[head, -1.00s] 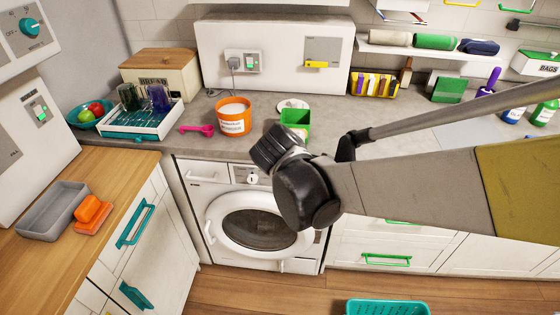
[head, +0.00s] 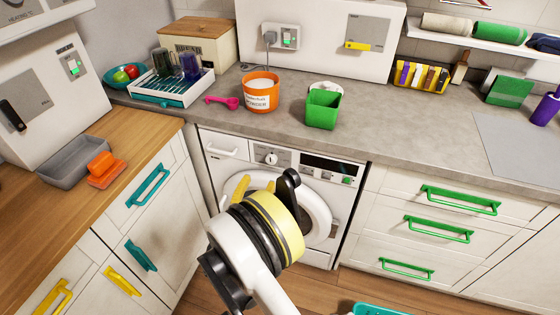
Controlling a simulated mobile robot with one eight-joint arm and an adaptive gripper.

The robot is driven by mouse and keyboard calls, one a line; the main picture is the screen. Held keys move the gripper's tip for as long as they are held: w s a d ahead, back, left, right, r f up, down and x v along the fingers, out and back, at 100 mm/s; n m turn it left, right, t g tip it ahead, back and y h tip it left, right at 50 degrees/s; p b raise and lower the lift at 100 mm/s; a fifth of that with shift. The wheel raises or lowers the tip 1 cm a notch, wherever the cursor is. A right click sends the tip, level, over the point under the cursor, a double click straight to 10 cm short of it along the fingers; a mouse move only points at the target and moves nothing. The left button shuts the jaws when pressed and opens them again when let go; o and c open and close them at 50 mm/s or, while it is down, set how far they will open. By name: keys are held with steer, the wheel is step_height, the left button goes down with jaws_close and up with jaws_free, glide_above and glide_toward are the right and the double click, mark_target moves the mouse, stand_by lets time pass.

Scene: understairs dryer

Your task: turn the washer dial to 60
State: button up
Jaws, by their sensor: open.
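The white washer (head: 348,208) stands under the grey counter. Its round dial (head: 271,158) is on the control panel, left of the dark display. The dial's numbers and its pointer setting are too small to read. My gripper (head: 265,184) is in front of the washer door, just below the dial in the picture, and its fingers look apart and empty. It does not appear to touch the dial. My wrist and arm hide much of the round door.
A green bin (head: 323,109), an orange powder tub (head: 261,92) and a pink scoop (head: 223,102) stand on the counter above. Drawers with green handles (head: 438,229) are at right. A wooden-topped cabinet (head: 90,218) is at left. A teal basket (head: 374,309) is on the floor.

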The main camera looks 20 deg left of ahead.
mark_target(270, 160)
steer(key=w, duration=0.6)
steer(key=w+a, duration=0.1)
steer(key=w, duration=0.2)
steer(key=shift+w+b, duration=0.25)
steer(key=shift+b, duration=0.1)
steer(key=shift+w+a, duration=0.1)
steer(key=shift+w, duration=0.4)
steer(key=c, duration=1.2)
